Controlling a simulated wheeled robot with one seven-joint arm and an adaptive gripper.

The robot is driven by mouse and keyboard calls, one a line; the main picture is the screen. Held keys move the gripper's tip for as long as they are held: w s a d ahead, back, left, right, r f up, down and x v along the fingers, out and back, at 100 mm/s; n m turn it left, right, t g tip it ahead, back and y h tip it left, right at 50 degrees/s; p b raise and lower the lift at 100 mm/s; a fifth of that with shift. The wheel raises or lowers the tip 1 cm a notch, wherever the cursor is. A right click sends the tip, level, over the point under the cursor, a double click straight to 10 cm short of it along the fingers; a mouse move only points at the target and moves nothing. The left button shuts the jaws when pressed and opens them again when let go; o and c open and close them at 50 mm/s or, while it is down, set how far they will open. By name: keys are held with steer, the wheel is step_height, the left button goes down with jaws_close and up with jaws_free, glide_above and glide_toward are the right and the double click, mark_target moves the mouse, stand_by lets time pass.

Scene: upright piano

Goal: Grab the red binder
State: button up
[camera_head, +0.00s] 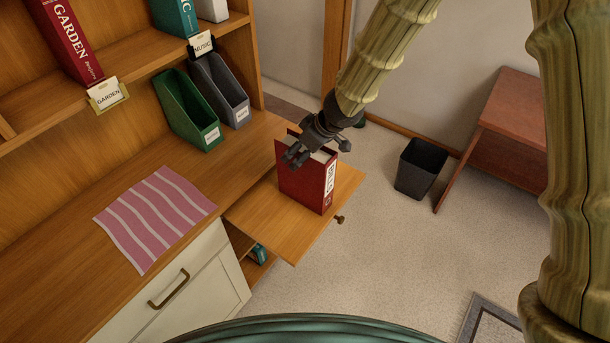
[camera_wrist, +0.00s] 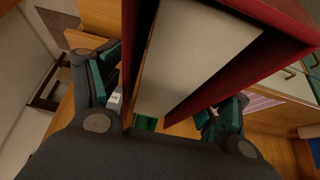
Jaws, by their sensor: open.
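The red binder (camera_head: 302,188) stands upright on a pulled-out wooden board, its white-labelled spine facing front right. My gripper (camera_head: 314,150) is at the binder's top edge, reaching down from above. Its fingers are spread. In the wrist view the red binder (camera_wrist: 262,72) fills the middle, with its pale inside between two red covers. One finger of my gripper (camera_wrist: 165,98) shows on each side of the binder. I cannot tell whether either finger touches a cover.
The pull-out board (camera_head: 265,222) juts from the desk (camera_head: 75,265), which bears a striped pink cloth (camera_head: 155,215). Green (camera_head: 185,110) and grey (camera_head: 220,90) file holders stand behind. A red GARDEN binder (camera_head: 68,40) is on the shelf. A black bin (camera_head: 420,168) stands on the floor at right.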

steer(key=shift+w+a+f, duration=0.15)
steer(key=shift+a+f, duration=0.05)
steer(key=shift+f, duration=0.4)
steer(key=shift+f, duration=0.25)
steer(key=shift+c, duration=0.2)
jaws_close()
stand_by(0.4)
